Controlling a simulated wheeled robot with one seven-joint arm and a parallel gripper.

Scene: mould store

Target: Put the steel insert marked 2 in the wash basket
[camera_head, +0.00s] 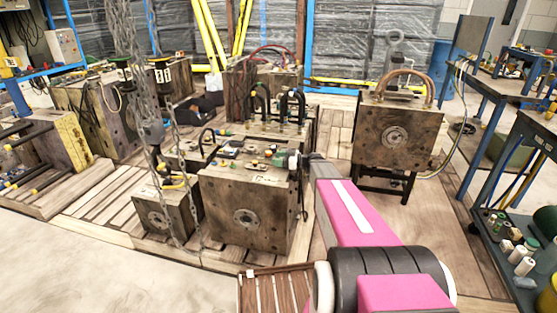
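My arm reaches from the lower right to the top of a large brown steel mould block (247,215) in the middle. My gripper (279,158) is small and dark at the arm's far end, just over the block's top right side. I cannot tell whether its fingers are apart or hold anything. Several small pieces (256,166) lie on the block's top, left of the gripper. No number is readable on them, so I cannot pick out the insert marked 2. I cannot identify a wash basket for certain; a dark open bin (201,108) stands behind the block.
A hanging chain (172,125) drops in front of the block's left side. Another mould block (395,135) stands at right on a dark stand. A blue-framed bench (528,165) with bottles is at far right. A brown slatted object (275,291) lies at bottom centre. The floor at lower left is clear.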

